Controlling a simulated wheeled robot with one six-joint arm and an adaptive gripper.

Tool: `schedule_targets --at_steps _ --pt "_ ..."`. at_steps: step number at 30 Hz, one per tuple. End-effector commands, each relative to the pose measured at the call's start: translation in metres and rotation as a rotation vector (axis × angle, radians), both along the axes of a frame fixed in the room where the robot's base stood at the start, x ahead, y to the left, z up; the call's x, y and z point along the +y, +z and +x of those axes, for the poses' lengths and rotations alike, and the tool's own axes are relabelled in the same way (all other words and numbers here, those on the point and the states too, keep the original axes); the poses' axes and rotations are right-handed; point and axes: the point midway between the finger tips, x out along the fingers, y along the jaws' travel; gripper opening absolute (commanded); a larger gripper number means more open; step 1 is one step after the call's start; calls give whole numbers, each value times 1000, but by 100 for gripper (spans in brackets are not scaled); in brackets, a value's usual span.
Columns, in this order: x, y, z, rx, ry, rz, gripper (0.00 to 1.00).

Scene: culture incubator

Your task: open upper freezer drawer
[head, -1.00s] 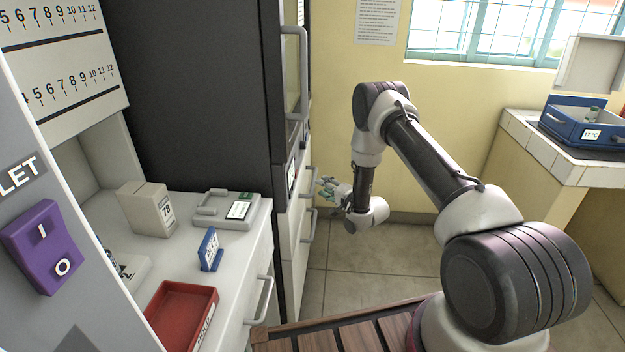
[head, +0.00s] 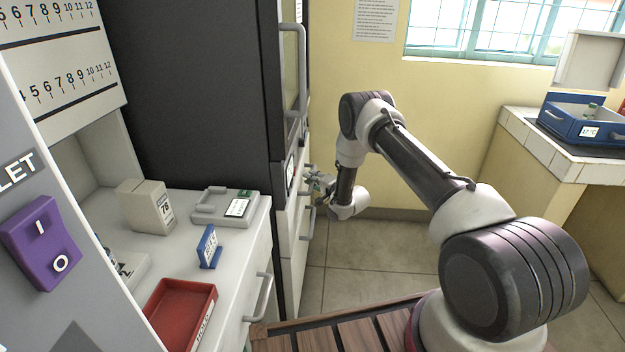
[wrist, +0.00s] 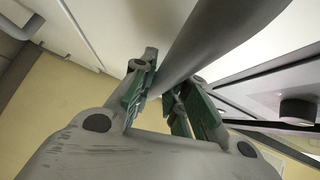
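The upper freezer drawer is a white front (head: 294,207) low on the dark tall cabinet, seen almost edge-on in the head view and looking closed. Its grey bar handle (wrist: 225,35) crosses the wrist view from the top and runs down between the fingers. My gripper (wrist: 163,88), with green finger pads, has one finger on each side of this bar and looks shut on it. In the head view my gripper (head: 318,182) is at the drawer front, and it partly hides the handle there.
A lower drawer handle (head: 308,224) sits just below my gripper. A long door handle (head: 298,80) is above. A white counter with a red tray (head: 183,312) stands at left. The floor (head: 370,255) right of the drawers is clear.

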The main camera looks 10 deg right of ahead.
Motion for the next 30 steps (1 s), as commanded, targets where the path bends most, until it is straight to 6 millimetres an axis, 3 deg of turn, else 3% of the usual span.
schedule_targets --at_steps 14,20,30 --pt "-10 -1 -3 2 -4 -1 0" --pt "-33 -1 -10 3 -6 0 0" --pt "-93 -1 -30 3 -6 0 0"
